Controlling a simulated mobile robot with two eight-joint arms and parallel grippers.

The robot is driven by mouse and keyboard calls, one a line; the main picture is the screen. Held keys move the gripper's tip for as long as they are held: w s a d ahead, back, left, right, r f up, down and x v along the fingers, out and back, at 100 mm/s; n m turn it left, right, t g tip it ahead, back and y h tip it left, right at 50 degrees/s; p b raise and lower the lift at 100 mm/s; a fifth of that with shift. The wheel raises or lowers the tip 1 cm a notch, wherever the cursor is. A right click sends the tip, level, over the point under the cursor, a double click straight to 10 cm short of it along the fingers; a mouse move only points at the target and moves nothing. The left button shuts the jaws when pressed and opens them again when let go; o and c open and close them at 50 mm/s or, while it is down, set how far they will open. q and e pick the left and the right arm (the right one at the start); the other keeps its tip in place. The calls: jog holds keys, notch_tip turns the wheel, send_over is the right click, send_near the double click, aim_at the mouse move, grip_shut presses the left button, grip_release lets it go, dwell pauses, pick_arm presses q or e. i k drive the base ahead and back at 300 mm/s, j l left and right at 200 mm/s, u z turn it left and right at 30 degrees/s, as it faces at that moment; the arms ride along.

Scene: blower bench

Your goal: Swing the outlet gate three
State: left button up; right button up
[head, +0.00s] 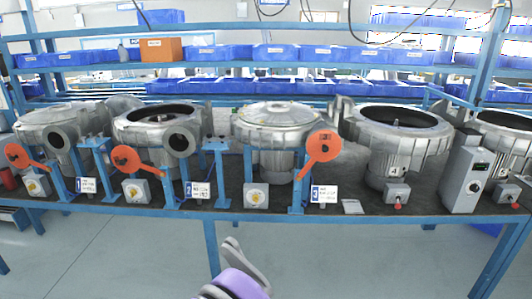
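The third outlet gate (322,146) is an orange-red disc with a short arm slanting down to the left. It is at the right of the third blower (277,117), above the card marked 3 (324,193). The disc overlaps the blower's outlet area, so the opening behind it is hidden. A grey and purple part of one of my arms, apparently the left gripper (237,256), shows at the bottom centre. It is in front of and below the bench, well apart from the gate. Its finger opening cannot be made out. My other gripper is out of view.
Two similar orange-red gates, the first (18,156) and second (126,158), stand to the left with arms slanting down right, beside open round outlets. Blue posts and small boxes line the bench front (265,211). A grey control box (466,180) stands right. Floor in front is clear.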

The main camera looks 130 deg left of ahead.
aim_at(324, 146)
jog(key=u, duration=3.95)
